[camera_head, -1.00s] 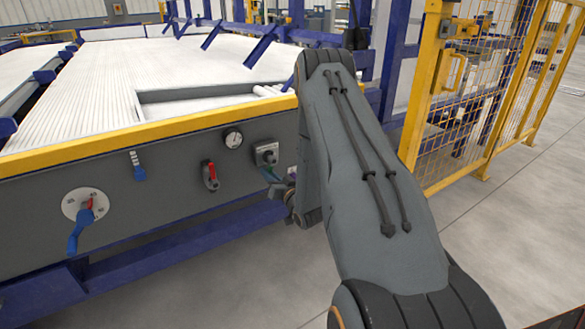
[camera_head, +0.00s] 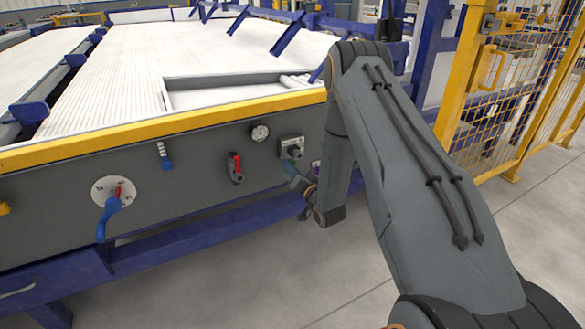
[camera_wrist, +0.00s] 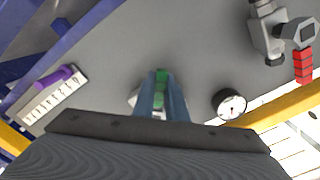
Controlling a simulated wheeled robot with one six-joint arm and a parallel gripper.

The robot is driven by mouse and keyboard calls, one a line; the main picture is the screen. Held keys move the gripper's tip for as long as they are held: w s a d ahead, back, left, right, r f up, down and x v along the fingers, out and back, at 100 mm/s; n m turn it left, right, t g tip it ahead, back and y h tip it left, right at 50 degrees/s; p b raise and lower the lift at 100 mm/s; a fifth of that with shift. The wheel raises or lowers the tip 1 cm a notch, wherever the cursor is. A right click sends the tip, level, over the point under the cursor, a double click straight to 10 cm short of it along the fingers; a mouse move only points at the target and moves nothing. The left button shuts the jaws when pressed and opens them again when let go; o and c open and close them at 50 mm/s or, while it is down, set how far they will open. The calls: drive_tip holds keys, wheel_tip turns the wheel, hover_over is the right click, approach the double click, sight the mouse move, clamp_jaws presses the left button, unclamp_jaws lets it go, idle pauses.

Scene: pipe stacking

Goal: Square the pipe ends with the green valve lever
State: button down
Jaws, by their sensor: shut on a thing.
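The green valve lever (camera_wrist: 161,76) shows in the wrist view between the two blue-grey fingers of my gripper (camera_wrist: 160,88). The fingers are shut on it, and they hide most of it and much of the pale plate behind. In the head view my gripper (camera_head: 293,169) is at the valve's grey box (camera_head: 291,148) on the front panel. Only a small green-teal patch shows there. The white pipes (camera_head: 120,80) lie side by side on the bed behind the yellow rail; their ends are hard to make out.
A gauge (camera_head: 260,132), a red-handled valve (camera_head: 236,168), a small blue lever (camera_head: 164,157) and a large blue lever (camera_head: 110,215) are on the panel (camera_head: 60,190). A purple handle (camera_wrist: 54,77) is close by. A yellow mesh fence (camera_head: 510,100) stands right; the floor in front is open.

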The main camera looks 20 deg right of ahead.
drive_tip(key=c, duration=1.8)
unclamp_jaws()
drive_tip(key=shift+a, duration=0.1)
drive_tip(key=s+d+p, duration=0.1)
drive_tip(key=s, duration=0.6)
drive_tip(key=shift+s+d, duration=0.3)
drive_tip(key=shift+s, duration=0.05)
